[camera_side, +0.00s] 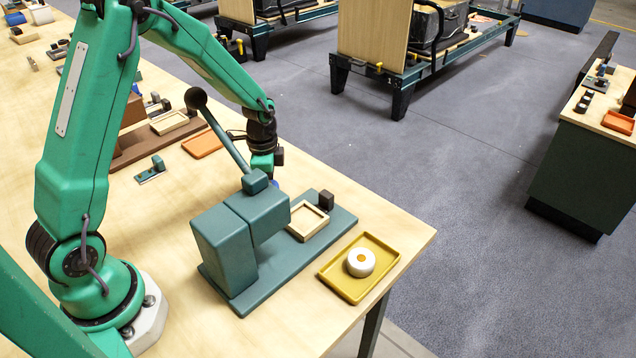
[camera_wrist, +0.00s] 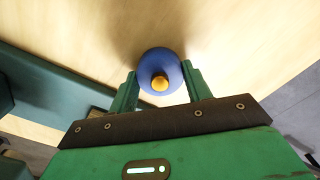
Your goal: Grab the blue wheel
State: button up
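The blue wheel (camera_wrist: 160,66) has a yellow-orange hub and shows in the wrist view between the tips of my gripper's two green fingers (camera_wrist: 160,78). One finger is close against each side of it; I cannot tell whether they press on it. In the side view my gripper (camera_side: 266,172) points down behind the teal press, and only a sliver of the blue wheel (camera_side: 275,184) shows below it. The press hides the rest. I cannot tell whether the wheel rests on the table.
The teal press (camera_side: 226,248) with its raised lever stands in front of my gripper. A square wooden frame (camera_side: 291,231) and a dark block (camera_side: 326,200) are on its base. A yellow tray (camera_side: 341,289) holding a white wheel (camera_side: 361,262) lies near the table's right edge.

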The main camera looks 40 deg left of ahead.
jog(key=shift+r, duration=0.1)
notch_tip(320, 180, up, 10)
jog(key=shift+f, duration=0.1)
dwell(0.8)
dwell(0.4)
